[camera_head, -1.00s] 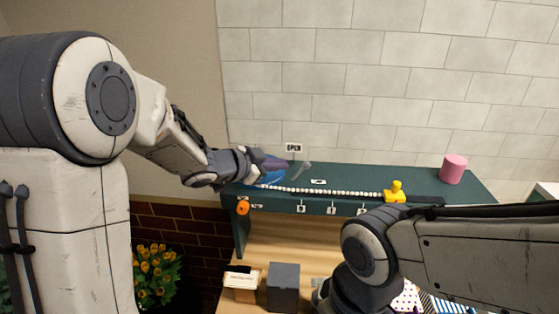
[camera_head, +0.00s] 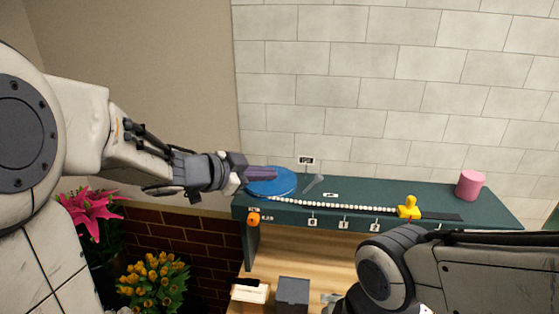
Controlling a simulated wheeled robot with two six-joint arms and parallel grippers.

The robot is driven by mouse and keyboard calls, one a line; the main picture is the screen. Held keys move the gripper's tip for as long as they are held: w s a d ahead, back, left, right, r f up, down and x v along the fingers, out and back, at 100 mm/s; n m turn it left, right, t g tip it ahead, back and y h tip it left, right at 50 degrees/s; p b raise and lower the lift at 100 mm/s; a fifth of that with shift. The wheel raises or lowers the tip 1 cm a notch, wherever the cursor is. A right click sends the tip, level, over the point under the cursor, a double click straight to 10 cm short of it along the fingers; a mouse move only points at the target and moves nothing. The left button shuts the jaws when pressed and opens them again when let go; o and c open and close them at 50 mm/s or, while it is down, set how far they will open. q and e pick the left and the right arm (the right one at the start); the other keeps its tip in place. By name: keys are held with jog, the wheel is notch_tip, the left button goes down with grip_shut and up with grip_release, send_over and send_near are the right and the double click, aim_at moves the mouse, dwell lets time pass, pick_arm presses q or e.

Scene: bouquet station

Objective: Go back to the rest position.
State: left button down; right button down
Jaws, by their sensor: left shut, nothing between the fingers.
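My left gripper (camera_head: 262,174) reaches in from the left, with its shut fingers in front of or over the blue disc (camera_head: 276,186) at the left end of the dark green shelf top (camera_head: 350,191). Nothing shows between its fingers. Whether it touches the disc I cannot tell. My right arm comes in from the lower right; its gripper is out of the picture.
A white bead string (camera_head: 340,205) runs along the shelf to a yellow figure (camera_head: 409,208). A pink cylinder (camera_head: 470,185) stands at the right. Yellow flowers (camera_head: 153,279) and pink flowers (camera_head: 90,210) stand at the lower left. A dark box (camera_head: 292,293) sits below.

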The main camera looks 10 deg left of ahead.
pick_arm(q)
jog(key=s+d+f+n+g+y+b, duration=0.1)
jog(key=s+d+f+n+y+b, duration=0.15)
jog(key=f, duration=0.35)
jog(key=s+d+f+n+g+y+b, duration=0.1)
jog(key=s+d+f+n+y+b, duration=0.1)
jog(key=s+f+n+y+b, duration=0.3)
jog(key=s+d+f+m+g, duration=0.1)
jog(key=s+f+g, duration=0.3)
jog(key=s, duration=0.6)
jog(key=s+d+f+m+g, duration=0.1)
jog(key=s+f+g, duration=0.3)
jog(key=s, duration=0.7)
notch_tip(320, 180, down, 2)
jog(key=shift+s+d+f+g+b, duration=0.2)
jog(key=shift+d+g+b, duration=0.15)
jog(key=shift+d, duration=0.5)
jog(key=shift+h, duration=0.25)
